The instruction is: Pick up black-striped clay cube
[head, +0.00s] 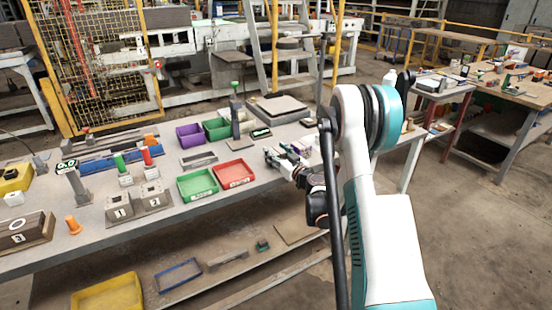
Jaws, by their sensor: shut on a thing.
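My gripper (272,156) is over the worktable (95,232), at its right part, just right of the red bin. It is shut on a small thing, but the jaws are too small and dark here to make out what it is. I cannot pick out a black-striped clay cube for certain anywhere in this view. My arm covers the table's right end.
A red bin (234,174) and a green bin (197,184) stand left of my gripper. Behind are a purple bin (189,135), another green bin (216,129) and a grey post (236,115). Numbered blocks (136,203) stand farther left. A low shelf (215,275) is below.

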